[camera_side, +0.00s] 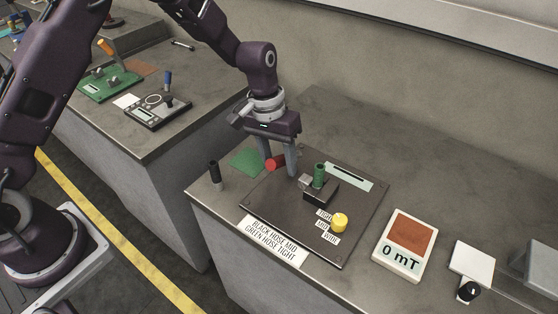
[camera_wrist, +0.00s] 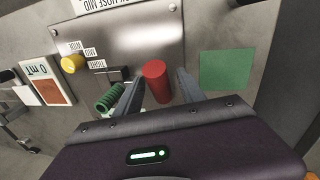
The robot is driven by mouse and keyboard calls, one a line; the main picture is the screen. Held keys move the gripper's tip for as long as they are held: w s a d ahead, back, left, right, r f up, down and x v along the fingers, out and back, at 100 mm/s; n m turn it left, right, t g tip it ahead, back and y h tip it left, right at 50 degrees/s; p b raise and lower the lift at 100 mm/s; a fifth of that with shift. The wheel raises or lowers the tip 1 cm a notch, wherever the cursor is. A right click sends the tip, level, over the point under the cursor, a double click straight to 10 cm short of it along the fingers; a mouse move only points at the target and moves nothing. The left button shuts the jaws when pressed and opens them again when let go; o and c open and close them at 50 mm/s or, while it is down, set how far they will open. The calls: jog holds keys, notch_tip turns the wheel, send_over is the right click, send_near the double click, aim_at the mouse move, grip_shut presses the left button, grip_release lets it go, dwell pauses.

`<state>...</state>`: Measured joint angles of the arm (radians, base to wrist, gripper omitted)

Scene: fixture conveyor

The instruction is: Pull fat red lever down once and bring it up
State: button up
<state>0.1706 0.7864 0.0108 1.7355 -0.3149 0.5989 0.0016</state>
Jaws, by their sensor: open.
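The fat red lever (camera_side: 275,162) sticks out near the left part of the dark fixture plate (camera_side: 268,205). My gripper (camera_side: 280,169) is above the plate, pointing down, with its fingers apart around the red lever. In the wrist view the red lever (camera_wrist: 156,83) lies between the two fingers of my gripper (camera_wrist: 160,80), with a visible gap at least on the right finger's side. I cannot tell whether the left finger touches it. The lever's base is partly hidden by the fingers.
A green hose piece (camera_side: 319,175) stands on a dark block close to the right finger. A yellow knob (camera_side: 340,221) sits beside tight, mid and wide labels. A black cylinder (camera_side: 214,173) and a green mat (camera_side: 246,160) are left. A meter reading 0 mT (camera_side: 401,257) is right.

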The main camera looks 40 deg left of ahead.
jog(key=shift+f, duration=0.1)
grip_shut()
dwell(1.4)
